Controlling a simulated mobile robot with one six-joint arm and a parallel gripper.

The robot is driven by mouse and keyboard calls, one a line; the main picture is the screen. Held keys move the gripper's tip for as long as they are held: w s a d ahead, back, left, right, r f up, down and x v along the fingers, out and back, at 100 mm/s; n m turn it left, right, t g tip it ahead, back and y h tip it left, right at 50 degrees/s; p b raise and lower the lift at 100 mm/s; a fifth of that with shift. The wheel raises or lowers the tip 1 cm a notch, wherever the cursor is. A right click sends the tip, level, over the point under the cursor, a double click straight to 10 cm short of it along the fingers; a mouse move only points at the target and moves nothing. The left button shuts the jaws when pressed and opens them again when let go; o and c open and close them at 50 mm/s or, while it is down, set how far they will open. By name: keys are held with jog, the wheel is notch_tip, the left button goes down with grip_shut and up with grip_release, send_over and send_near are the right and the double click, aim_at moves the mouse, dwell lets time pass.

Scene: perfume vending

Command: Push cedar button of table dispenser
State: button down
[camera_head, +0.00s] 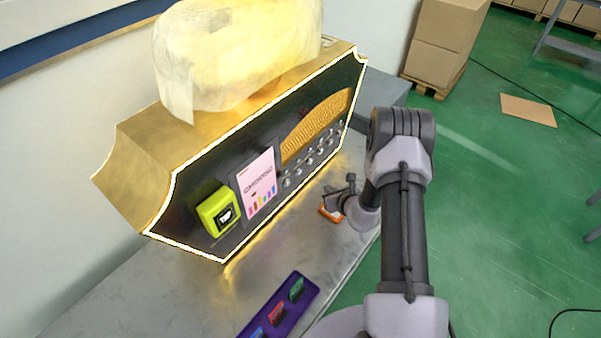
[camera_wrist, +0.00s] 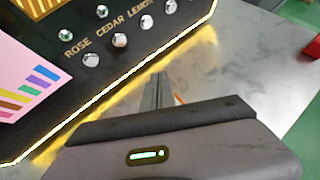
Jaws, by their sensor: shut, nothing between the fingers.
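The table dispenser (camera_head: 190,185) is a gold and black box with a glowing edge, standing on a grey metal table (camera_head: 185,290). In the wrist view its black panel (camera_wrist: 60,110) carries ROSE, CEDAR and LEMON labels with round silver buttons. The cedar button (camera_wrist: 120,40) sits just below the CEDAR label, between the rose button (camera_wrist: 90,60) and the lemon button (camera_wrist: 146,22). My gripper (camera_head: 345,190) is shut and empty, in front of the panel's right part. In the wrist view its fingers (camera_wrist: 156,88) point toward the panel, below the buttons, and appear apart from it.
An orange object (camera_head: 328,213) lies on the table beside my gripper, partly hidden. A purple tray (camera_head: 312,287) with small coloured items lies at the front. A lime-green box (camera_head: 206,212) and a pink card (camera_head: 257,183) are at the panel's left. Cardboard boxes (camera_head: 446,35) stand behind.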

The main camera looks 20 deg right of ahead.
aim_at(299, 172)
jog(key=w+a+b, duration=0.1)
jog(key=w+a, duration=0.4)
jog(key=w, duration=0.2)
jog(key=shift+w, duration=0.15)
jog(key=shift+w, duration=0.1)
dwell(1.9)
jog(key=shift+w+a+b, duration=0.15)
jog(key=shift+w+b, duration=0.1)
jog(key=shift+b, duration=0.15)
jog(key=shift+w+a, duration=0.25)
jog(key=shift+w, duration=0.15)
dwell(0.5)
jog(key=shift+s+d, duration=0.45)
jog(key=shift+s, duration=0.3)
